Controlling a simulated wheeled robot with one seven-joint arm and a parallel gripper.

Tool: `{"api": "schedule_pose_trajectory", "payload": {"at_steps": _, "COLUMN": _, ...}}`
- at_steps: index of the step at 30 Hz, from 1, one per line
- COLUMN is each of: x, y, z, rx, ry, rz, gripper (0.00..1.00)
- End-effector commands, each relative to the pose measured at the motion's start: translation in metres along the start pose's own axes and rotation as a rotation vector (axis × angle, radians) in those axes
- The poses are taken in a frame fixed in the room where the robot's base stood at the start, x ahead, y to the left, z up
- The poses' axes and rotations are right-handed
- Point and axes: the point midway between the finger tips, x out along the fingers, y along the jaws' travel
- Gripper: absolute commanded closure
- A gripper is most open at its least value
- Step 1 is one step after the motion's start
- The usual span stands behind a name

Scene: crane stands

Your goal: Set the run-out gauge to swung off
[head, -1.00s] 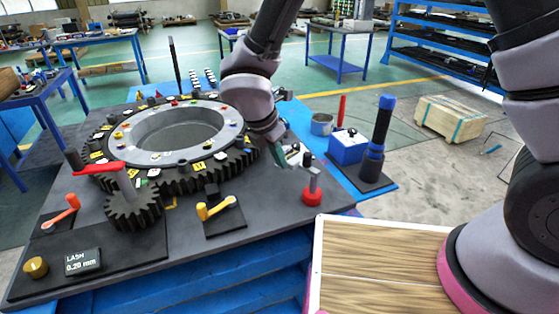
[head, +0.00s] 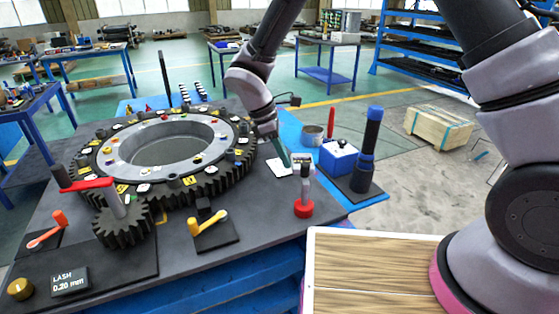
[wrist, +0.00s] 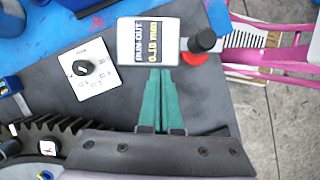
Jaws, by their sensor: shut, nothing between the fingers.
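The run-out gauge (head: 304,186) stands upright at the right edge of the dark bench, to the right of the big toothed ring (head: 185,125). It has a red base, a grey post, a dark knob and a small display head. In the wrist view its display box (wrist: 150,42) reads RUN OUT and what looks like 0.10 mm, beside the black knob and red base. My gripper (head: 287,164) is shut and empty. In the wrist view its green fingers (wrist: 160,72) lie together, their tips at the display box's near edge; I cannot tell whether they touch.
A white card with a black dial (wrist: 85,68) lies left of the fingers. A blue box (head: 338,157) and a dark post with blue bands (head: 368,150) stand right of the gauge. A yellow lever (head: 209,224) and a pinion with red crank (head: 121,222) are at the front.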

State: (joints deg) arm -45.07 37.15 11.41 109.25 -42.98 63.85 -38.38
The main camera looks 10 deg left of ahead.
Motion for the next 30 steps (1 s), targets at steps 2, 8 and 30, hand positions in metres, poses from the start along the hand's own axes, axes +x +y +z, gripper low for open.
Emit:
{"api": "schedule_pose_trajectory", "payload": {"at_steps": 2, "x": 0.001, "y": 0.002, "z": 0.003, "rx": 0.035, "ry": 0.000, "rz": -0.015, "gripper": 1.00}}
{"api": "schedule_pose_trajectory", "payload": {"at_steps": 8, "x": 0.003, "y": 0.005, "z": 0.006, "rx": 0.086, "ry": 0.001, "rz": -0.035, "gripper": 1.00}}
{"api": "schedule_pose_trajectory", "payload": {"at_steps": 30, "x": -0.007, "y": 0.007, "z": 0.007, "rx": 0.105, "ry": 0.003, "rz": -0.040, "gripper": 1.00}}
